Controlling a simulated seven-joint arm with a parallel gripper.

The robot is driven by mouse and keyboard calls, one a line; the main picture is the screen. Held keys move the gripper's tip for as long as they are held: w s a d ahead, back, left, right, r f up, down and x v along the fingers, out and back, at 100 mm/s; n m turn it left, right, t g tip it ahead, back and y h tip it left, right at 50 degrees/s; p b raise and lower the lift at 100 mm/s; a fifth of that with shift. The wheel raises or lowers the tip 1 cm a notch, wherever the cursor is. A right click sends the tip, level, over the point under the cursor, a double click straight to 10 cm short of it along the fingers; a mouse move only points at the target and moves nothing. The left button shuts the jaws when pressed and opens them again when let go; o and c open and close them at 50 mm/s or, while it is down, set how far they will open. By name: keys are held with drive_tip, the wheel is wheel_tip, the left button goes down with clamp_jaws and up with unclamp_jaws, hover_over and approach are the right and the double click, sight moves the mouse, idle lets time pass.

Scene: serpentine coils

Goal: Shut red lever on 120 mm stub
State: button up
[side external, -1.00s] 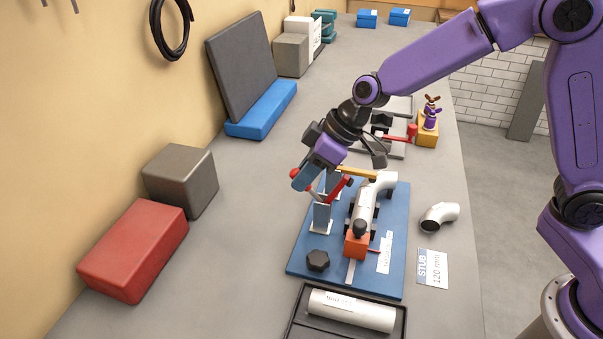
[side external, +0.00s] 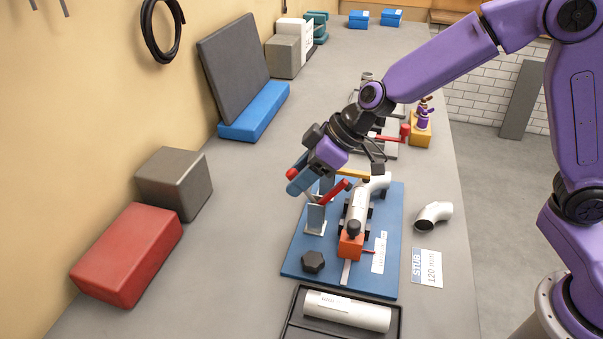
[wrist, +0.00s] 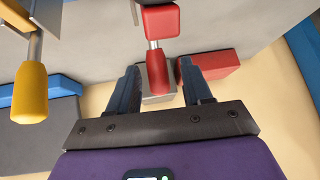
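A red lever handle (side external: 334,191) rises from a grey clamp post (side external: 316,218) on the blue plate (side external: 296,251). A white bent tube (side external: 357,206) lies in holders beside the post, with an orange block (side external: 350,246) at its near end. A label reading "STUB 120 mm" (side external: 427,268) lies right of the plate. My gripper (side external: 299,182) is above and left of the clamp, tilted down. In the wrist view my gripper (wrist: 160,85) has its fingers apart, with a red handle (wrist: 157,70) showing between them. I cannot tell whether they touch it.
A yellow handle (wrist: 30,95) is left of my fingers in the wrist view. A black knob (side external: 313,262) sits on the plate. A tray (side external: 292,318) holding a white cylinder (side external: 347,311) is in front. Red (side external: 127,253) and grey (side external: 172,182) blocks stand left.

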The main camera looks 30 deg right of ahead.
drive_tip(key=shift+d+r, duration=0.1)
drive_tip(key=v, duration=1.7)
drive_tip(key=shift+s+r, duration=0.1)
drive_tip(key=shift+c, duration=0.2)
